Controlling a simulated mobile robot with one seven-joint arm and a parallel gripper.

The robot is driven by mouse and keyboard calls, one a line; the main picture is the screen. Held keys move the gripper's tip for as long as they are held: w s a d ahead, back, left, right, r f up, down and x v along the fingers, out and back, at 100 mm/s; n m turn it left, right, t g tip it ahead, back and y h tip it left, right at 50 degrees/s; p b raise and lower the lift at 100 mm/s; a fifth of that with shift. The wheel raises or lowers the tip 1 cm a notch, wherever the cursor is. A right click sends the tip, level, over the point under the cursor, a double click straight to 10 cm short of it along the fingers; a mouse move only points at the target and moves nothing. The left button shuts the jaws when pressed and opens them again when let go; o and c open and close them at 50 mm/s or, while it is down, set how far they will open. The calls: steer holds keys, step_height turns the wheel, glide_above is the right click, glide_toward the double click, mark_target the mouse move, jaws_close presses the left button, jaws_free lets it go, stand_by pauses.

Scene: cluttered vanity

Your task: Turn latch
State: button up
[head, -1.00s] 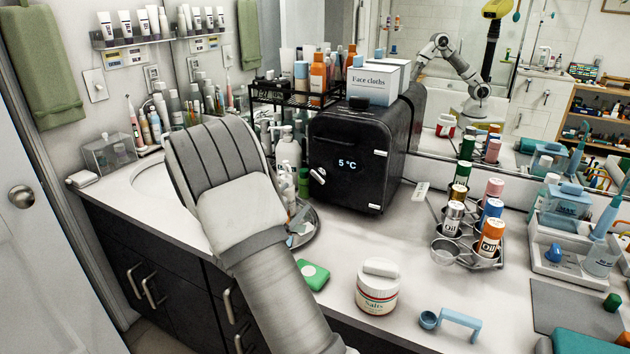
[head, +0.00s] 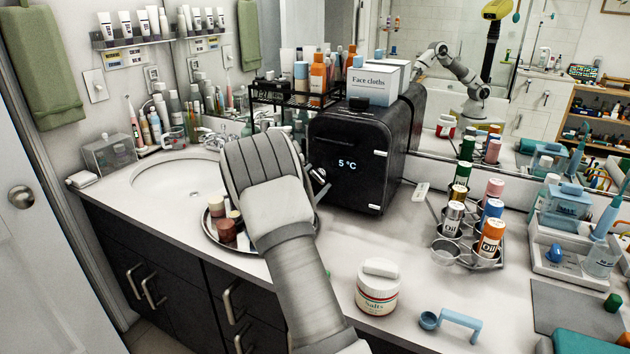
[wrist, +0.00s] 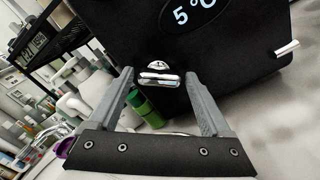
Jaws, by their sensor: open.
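The black mini fridge (head: 348,165) stands on the counter with a "5 °C" display on its front. Its small silver latch (wrist: 159,77) shows in the wrist view, on the dark front below the display. My gripper (wrist: 158,82) is open, with one finger on each side of the latch in that view. Whether either finger touches the latch I cannot tell.
A face cloths box (head: 372,82) sits on top of the fridge. A round tray (head: 225,240) with jars lies partly behind my arm. A salts jar (head: 377,288) and a bottle rack (head: 466,245) stand to the right. A green bottle (wrist: 142,107) shows behind my fingers.

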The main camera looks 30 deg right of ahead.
steer(key=c, duration=1.1)
steer(key=n+p, duration=0.1)
steer(key=n, duration=0.3)
steer(key=shift+a+r, duration=0.1)
steer(key=shift+r, duration=0.05)
steer(key=shift+n+p, duration=0.7)
steer(key=shift+n, duration=0.9)
steer(key=shift+w, duration=0.1)
steer(key=o, duration=1.1)
